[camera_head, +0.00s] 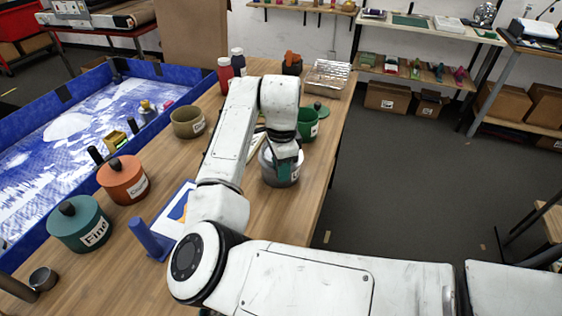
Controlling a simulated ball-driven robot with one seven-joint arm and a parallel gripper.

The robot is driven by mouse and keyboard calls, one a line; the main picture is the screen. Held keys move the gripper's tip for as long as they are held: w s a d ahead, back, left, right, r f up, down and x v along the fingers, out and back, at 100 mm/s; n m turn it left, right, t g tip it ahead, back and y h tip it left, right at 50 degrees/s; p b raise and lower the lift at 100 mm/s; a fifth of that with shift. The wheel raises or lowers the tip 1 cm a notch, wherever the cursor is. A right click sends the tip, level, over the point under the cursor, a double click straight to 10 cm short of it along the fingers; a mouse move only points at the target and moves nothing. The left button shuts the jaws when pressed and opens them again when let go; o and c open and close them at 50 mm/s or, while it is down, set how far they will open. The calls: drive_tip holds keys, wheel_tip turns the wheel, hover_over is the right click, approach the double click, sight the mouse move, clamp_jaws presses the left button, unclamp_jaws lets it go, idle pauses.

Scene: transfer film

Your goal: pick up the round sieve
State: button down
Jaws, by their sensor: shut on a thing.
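The round sieve (271,178), a grey, low, round vessel with a pale label, is near the right edge of the wooden table (235,230). My gripper (285,173) points down at its right side, with dark green fingers shut on it. My arm and gripper hide part of the sieve. I cannot tell whether its base touches the table.
A green pot (307,124) is close behind the gripper. An olive bowl (188,122), an orange lidded pot (123,181) and a teal lidded pot (80,226) stand left. A blue upright handle (146,237) is nearer. A foil tray (328,77) is at the back.

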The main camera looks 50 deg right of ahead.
drive_tip(key=shift+r, duration=0.15)
wheel_tip(320, 180, up, 18)
drive_tip(key=b, duration=0.2)
drive_tip(key=shift+r, duration=0.1)
drive_tip(key=shift+r+p, duration=1.9)
drive_tip(key=shift+p, duration=0.15)
drive_tip(key=shift+f, duration=0.15)
drive_tip(key=d+f+b, duration=0.2)
drive_tip(key=f+b, duration=0.1)
drive_tip(key=f, duration=0.5)
drive_tip(key=d+f+b, duration=0.2)
drive_tip(key=f+b, duration=0.1)
drive_tip(key=f, duration=0.6)
drive_tip(key=shift+w+d, duration=0.3)
drive_tip(key=shift+d, duration=0.05)
idle(1.2)
drive_tip(key=shift+r, duration=0.2)
